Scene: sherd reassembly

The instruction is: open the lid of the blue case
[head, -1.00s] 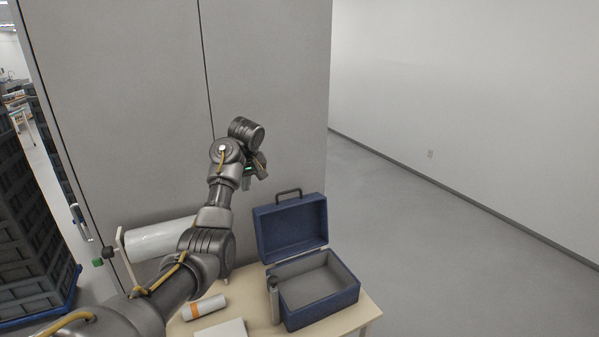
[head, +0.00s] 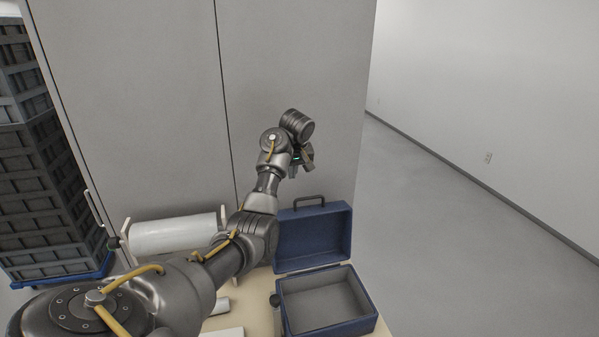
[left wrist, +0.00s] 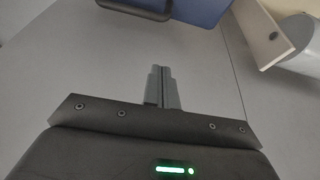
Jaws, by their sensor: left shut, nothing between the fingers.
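The blue case (head: 354,329) stands on the table with its lid (head: 314,239) raised, leaning back on its far side with the dark handle (head: 309,199) at the top. Its grey inside (head: 322,302) shows and looks empty. My left gripper (head: 306,164) is above and behind the raised lid, apart from it. In the left wrist view my left gripper (left wrist: 163,76) has its fingers together with nothing between them, and part of the blue lid (left wrist: 200,9) shows at the top edge. My right gripper is not in view.
A white roll (head: 176,233) on a holder lies at the left of the table (head: 256,312). Pale items lie beside the case, partly hidden by my arm. Grey panels (head: 170,110) rise behind the table. Stacked dark crates (head: 38,170) stand at the left. Open floor (head: 450,240) lies to the right.

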